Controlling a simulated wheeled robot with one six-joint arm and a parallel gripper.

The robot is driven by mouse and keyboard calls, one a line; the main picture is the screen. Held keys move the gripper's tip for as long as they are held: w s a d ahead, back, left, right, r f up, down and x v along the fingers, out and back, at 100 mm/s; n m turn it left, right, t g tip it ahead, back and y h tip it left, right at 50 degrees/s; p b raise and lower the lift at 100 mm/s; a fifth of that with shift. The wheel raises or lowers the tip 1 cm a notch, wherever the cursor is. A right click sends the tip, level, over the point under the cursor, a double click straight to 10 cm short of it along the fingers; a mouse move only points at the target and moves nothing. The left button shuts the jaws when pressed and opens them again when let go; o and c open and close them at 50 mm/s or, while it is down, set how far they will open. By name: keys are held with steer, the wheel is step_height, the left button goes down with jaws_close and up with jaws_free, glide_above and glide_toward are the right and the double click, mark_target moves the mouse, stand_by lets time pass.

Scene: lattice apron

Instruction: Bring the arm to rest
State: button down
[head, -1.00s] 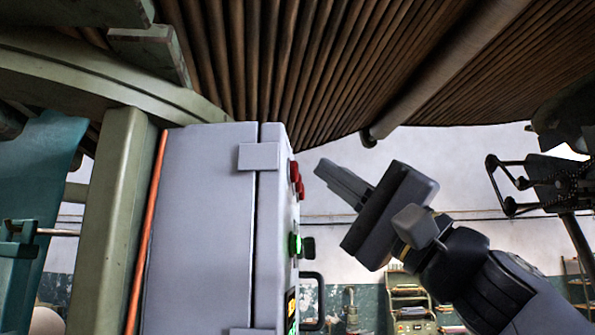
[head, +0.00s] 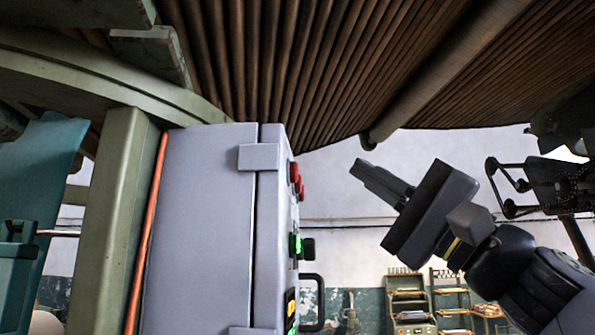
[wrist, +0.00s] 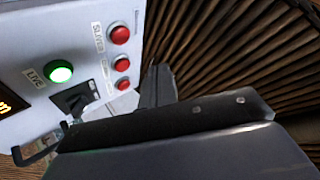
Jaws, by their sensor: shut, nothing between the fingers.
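My gripper (head: 364,169) is right of the grey control box in the head view, apart from it and pointing up and left. Its fingers are together with nothing between them. In the wrist view my gripper (wrist: 158,72) also shows shut, with the box's button panel to its left. The grey control box (head: 205,215) has red buttons (head: 296,180) and a lit green button (head: 296,244) on its right side face. The panel shows in the wrist view with several red buttons (wrist: 121,35), a lit green button (wrist: 59,71) and a black switch (wrist: 74,101).
A ribbed brown surface (head: 300,60) hangs overhead, with a thick roller (head: 430,80) along it. Dark metal machinery (head: 555,180) stands close at the right. A green post (head: 115,220) is left of the box. Shelves (head: 410,300) stand at the far wall.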

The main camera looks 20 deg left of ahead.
steer(key=shift+w+d+p, duration=0.25)
steer(key=shift+d+p, duration=0.15)
steer(key=shift+d, duration=0.55)
steer(key=shift+w+d+p, duration=0.25)
steer(key=shift+d+p, duration=0.1)
steer(key=shift+d, duration=0.6)
steer(key=shift+a, duration=0.1)
